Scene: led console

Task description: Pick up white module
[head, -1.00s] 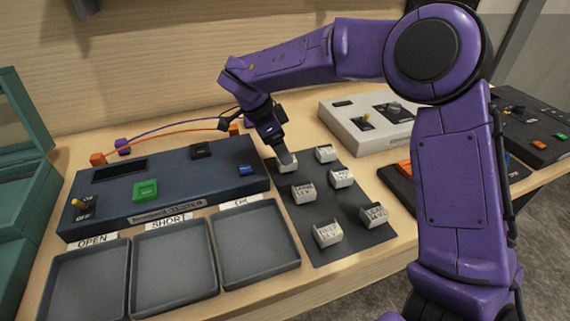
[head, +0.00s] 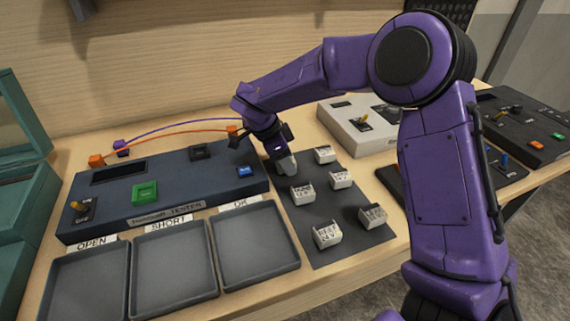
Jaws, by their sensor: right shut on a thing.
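My right gripper (head: 284,163) points down at the back left of the dark mat (head: 318,211). It is shut on a white module (head: 288,166), which is mostly hidden by the fingers; I cannot tell whether it touches the mat. Other white modules stand on the mat: one at the back (head: 325,155), one at the right (head: 341,179), one in the middle (head: 302,193), one at the front right (head: 373,216) and one at the front (head: 327,235). My left gripper is not in view.
The dark blue tester (head: 165,185) is left of the mat, with orange and purple cables behind. Trays labelled OPEN (head: 90,285), SHORT (head: 173,268) and OK (head: 255,245) are empty in front. A light console (head: 355,128) stands behind right. A teal case (head: 25,215) is far left.

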